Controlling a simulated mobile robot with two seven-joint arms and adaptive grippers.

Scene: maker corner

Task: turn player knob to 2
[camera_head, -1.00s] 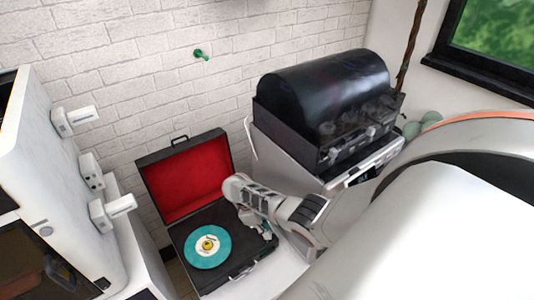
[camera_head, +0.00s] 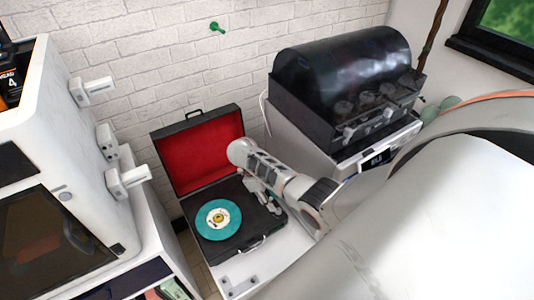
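The record player (camera_head: 243,232) is an open black suitcase with a red-lined lid, standing on a white surface. A teal record (camera_head: 218,219) lies on its platter. My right arm reaches in from the right over the player's right side. Small grey parts of my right gripper (camera_head: 263,197) seem to show there, close to the player's deck and hard to tell from the tonearm. Whether its fingers are open or shut is unclear. The player knob cannot be made out; my arm may hide it. My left gripper is not in view.
A grey machine with a dark domed cover (camera_head: 340,75) stands behind my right arm. A white cabinet-like machine (camera_head: 75,130) with protruding handles stands at the left. A green peg (camera_head: 217,27) is on the brick wall. A narrow gap lies left of the player.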

